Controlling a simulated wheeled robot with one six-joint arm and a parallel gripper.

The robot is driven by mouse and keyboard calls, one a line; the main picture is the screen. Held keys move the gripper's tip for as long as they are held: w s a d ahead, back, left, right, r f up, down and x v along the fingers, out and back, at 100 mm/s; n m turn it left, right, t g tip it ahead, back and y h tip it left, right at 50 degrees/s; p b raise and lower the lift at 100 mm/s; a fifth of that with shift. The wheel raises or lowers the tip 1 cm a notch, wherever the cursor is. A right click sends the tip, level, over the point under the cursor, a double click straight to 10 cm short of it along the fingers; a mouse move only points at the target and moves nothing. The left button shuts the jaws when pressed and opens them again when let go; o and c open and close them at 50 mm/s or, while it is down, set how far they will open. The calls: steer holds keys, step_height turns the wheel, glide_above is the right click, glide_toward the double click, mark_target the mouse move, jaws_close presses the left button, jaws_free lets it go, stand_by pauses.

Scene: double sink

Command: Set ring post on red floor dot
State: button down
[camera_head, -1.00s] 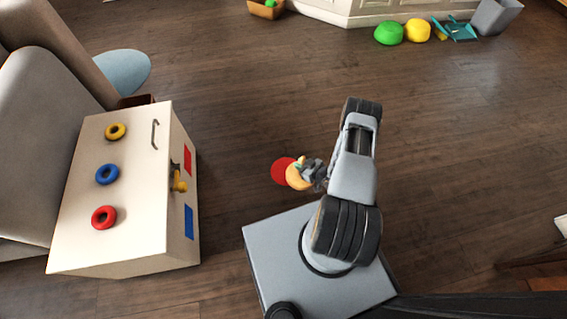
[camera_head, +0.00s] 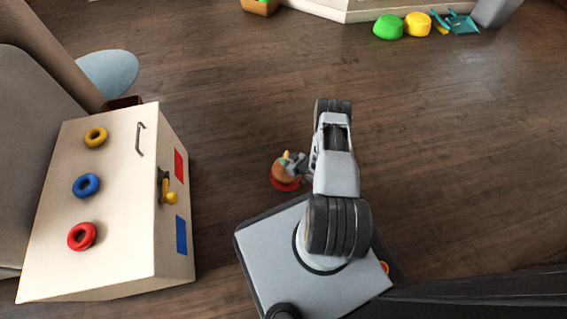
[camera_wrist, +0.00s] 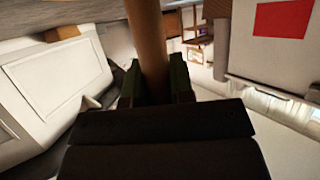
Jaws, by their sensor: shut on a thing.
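The ring post (camera_head: 284,172) shows in the head view as a tan round base with a short upright part, partly hidden by my gripper. My gripper (camera_head: 295,163) is shut on the post. In the wrist view the brown post shaft (camera_wrist: 148,45) stands between the jaws (camera_wrist: 156,84). The red floor dot (camera_head: 285,184) is mostly covered by the post in the head view; a red rim shows at its lower edge. Whether the base touches the floor cannot be told.
A cream box (camera_head: 105,210) stands at the left with a yellow ring (camera_head: 95,137), a blue ring (camera_head: 86,185) and a red ring (camera_head: 81,236) on top. The floor at the right is clear.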

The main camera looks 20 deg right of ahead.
steer(key=shift+f+b, duration=0.7)
steer(key=shift+f, duration=0.7)
steer(key=shift+f, duration=0.1)
steer(key=c, duration=1)
jaws_free()
steer(key=shift+a, duration=0.1)
